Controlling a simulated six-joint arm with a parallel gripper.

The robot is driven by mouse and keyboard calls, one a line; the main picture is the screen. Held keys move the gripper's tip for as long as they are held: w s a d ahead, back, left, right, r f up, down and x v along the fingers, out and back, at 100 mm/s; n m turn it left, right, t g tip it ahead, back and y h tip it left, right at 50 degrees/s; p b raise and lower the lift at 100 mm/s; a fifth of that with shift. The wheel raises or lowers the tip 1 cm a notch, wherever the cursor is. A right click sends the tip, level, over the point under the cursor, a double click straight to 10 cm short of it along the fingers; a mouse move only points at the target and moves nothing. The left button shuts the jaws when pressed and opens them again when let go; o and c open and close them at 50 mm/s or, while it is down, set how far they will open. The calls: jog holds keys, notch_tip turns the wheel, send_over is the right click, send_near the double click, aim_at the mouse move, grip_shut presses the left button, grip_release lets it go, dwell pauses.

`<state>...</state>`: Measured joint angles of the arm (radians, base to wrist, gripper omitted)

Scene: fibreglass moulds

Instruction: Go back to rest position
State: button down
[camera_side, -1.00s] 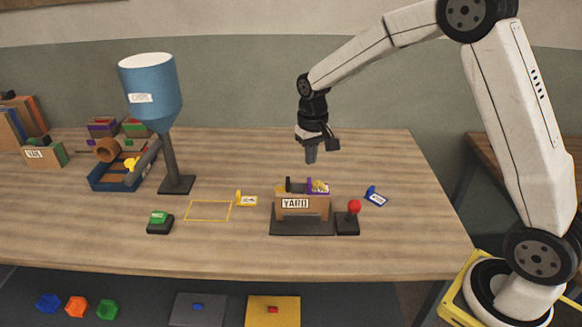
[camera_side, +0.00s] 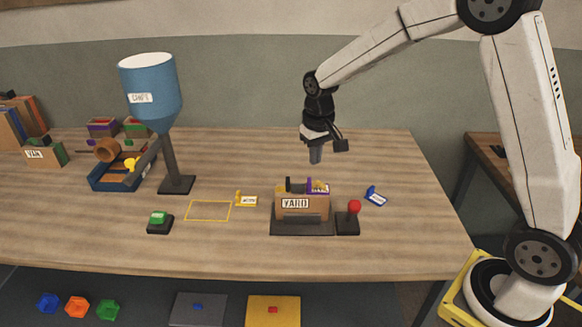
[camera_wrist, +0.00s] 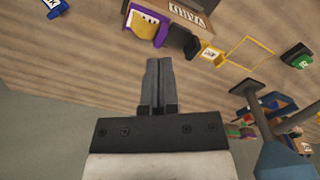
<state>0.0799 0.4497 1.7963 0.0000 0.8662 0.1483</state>
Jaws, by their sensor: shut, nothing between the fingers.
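My gripper (camera_side: 316,158) is shut and empty. It hangs in the air, pointing down, above and behind the box labelled YARD (camera_side: 295,213). In the wrist view the two fingers (camera_wrist: 158,68) lie together with nothing between them. The YARD box stands on a dark base on the table, with a purple-edged part (camera_side: 319,188) and yellowish material at its top. A lever with a red knob (camera_side: 355,206) stands at its right side. The box also shows at the top of the wrist view (camera_wrist: 187,14), partly cut off.
A blue hopper (camera_side: 150,88) on a dark post stands left of my gripper. A blue tray (camera_side: 110,182), a green button (camera_side: 158,218), a yellow outline (camera_side: 208,211), a yellow tag (camera_side: 247,200) and a blue tag (camera_side: 376,196) are on the table. The table's right part is clear.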

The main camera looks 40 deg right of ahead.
jog(key=s+a+f+n+t, duration=0.1)
jog(key=s, duration=0.7)
jog(key=s+a+f+n+t, duration=0.1)
jog(key=s+a+f, duration=0.1)
jog(key=s, duration=0.7)
jog(key=shift+a+n, duration=0.3)
